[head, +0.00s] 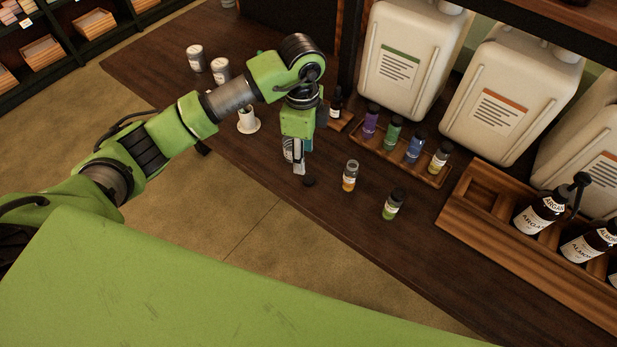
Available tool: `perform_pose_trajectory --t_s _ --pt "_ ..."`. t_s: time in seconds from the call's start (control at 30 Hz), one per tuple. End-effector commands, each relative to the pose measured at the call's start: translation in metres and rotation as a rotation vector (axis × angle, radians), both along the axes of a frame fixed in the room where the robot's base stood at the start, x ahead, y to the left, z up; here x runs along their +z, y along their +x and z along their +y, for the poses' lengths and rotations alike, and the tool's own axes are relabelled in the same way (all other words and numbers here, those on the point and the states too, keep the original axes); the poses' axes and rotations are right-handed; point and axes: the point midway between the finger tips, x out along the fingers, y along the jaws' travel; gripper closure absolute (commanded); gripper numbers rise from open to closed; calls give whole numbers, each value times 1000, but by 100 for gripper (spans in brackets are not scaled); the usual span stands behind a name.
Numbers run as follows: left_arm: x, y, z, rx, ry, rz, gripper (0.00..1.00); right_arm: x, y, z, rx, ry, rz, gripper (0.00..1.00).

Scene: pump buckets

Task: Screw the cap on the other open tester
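A small glass tester (349,181) with amber liquid stands upright on the dark counter; no black cap shows on its top. A loose black cap (309,182) lies on the counter to its left. My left gripper (302,165) points down just above and behind the loose cap, apart from the amber tester. Its fingers are seen nearly edge-on, so I cannot tell how far apart they are. My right gripper is not in view.
A wooden tray (401,168) holds several capped testers behind the amber one. Large white jugs (404,60) stand behind. A wooden rack (480,218) with black pump bottles (541,212) is at right. Metal tins (220,70) stand at far left. The counter's front right is clear.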

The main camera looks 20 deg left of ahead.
Motion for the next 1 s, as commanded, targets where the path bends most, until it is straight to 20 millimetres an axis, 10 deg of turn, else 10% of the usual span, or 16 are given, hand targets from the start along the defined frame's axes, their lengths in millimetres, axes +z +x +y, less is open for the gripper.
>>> perform_pose_trajectory --t_s 1.0 --pt "-88 4 -5 -1 0 1 60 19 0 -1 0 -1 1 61"
